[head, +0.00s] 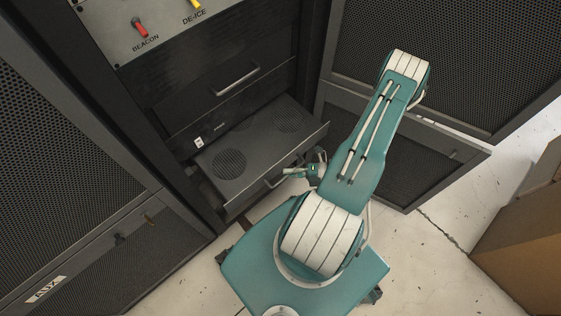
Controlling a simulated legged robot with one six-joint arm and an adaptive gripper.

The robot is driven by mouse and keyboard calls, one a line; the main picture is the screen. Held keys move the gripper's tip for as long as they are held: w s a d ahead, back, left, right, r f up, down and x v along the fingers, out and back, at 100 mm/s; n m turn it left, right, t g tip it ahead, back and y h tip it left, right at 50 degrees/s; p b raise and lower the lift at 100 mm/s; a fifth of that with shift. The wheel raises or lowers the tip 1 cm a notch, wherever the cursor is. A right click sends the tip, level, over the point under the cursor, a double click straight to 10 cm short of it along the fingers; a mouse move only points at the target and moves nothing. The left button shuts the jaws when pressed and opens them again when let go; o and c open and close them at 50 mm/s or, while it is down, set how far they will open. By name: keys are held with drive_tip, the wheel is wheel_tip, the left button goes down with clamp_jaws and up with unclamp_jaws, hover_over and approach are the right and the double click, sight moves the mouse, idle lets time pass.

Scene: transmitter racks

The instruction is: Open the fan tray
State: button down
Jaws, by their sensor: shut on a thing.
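The fan tray (255,150) is a dark drawer low in the rack, with two round fan grilles showing on its top. It stands pulled well out of the rack, past the panels above it. Its bar handle (272,183) is on the front face. My gripper (288,172) is at the tray's front and is shut on the handle. The fingertips are small in the picture, and my arm hides the floor behind it.
A closed drawer with a bar handle (237,79) sits above the tray. A panel with a red BEACON switch (139,27) and a yellow DE-ICE switch (193,4) is higher up. Perforated doors stand on both sides. A cardboard box (525,225) is at right.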

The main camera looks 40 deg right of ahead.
drive_tip(key=shift+s+f, duration=0.15)
drive_tip(key=shift+s, duration=0.5)
drive_tip(key=c, duration=0.7)
unclamp_jaws()
drive_tip(key=v, duration=1.2)
drive_tip(key=shift+d, duration=0.1)
